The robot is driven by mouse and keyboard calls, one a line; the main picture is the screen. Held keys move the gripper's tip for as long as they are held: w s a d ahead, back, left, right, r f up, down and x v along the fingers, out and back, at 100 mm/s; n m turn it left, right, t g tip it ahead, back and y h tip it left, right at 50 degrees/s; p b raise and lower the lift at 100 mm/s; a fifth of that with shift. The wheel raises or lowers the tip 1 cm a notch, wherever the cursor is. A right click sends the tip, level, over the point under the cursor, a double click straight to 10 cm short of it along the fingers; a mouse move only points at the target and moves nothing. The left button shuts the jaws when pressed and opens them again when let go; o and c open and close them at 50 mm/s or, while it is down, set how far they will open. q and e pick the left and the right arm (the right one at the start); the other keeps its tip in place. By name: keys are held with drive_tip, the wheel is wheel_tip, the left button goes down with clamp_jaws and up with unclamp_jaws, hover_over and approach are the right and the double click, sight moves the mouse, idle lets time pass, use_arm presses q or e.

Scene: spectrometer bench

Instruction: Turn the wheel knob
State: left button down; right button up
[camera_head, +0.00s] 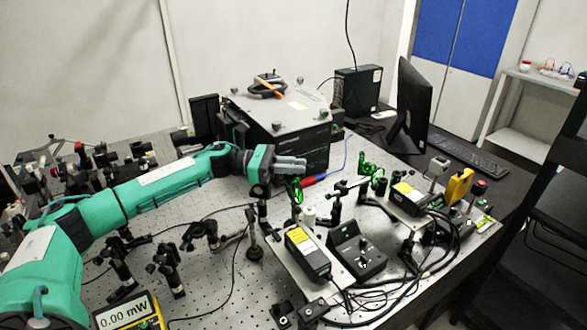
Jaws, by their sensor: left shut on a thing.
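My left arm reaches in from the left over the optical bench. The fingers of my left gripper (291,164) are close together, in front of the black box and at the top of a green-marked optical mount (297,190). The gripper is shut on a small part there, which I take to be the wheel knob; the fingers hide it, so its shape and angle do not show. My right gripper is not in view.
A large black instrument box (282,117) stands behind the gripper. Several posts and mounts crowd the perforated bench (210,285). A power meter (128,312) reads 0.00 mW. A black control box (357,254) and cables lie front right. A monitor (411,105) stands behind.

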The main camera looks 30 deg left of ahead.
use_arm(q)
drive_tip(key=c, duration=1.4)
unclamp_jaws()
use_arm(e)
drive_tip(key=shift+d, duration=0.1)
